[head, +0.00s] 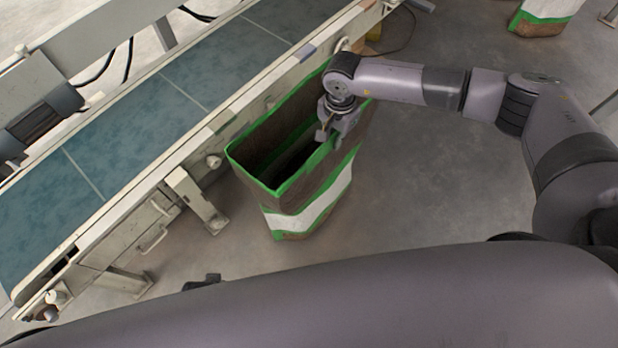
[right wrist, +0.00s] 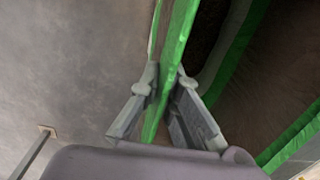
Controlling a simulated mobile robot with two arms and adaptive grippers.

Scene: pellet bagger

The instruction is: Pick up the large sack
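The large sack (head: 318,208) stands upright and open-topped on the floor beside the conveyor in the head view. It is brown with green rims and a white band, and its inside looks dark. My right gripper (head: 334,128) is at the sack's right-hand rim, one finger inside and one outside. In the right wrist view, the fingers (right wrist: 167,80) close in on both sides of the green-edged sack wall (right wrist: 178,38) and appear to pinch it. My left gripper does not show.
A conveyor (head: 140,105) with a blue-green belt runs diagonally along the sack's left side, with a support leg (head: 196,200) close by. Another sack (head: 541,18) stands at the top right. The grey floor (head: 430,190) right of the sack is clear.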

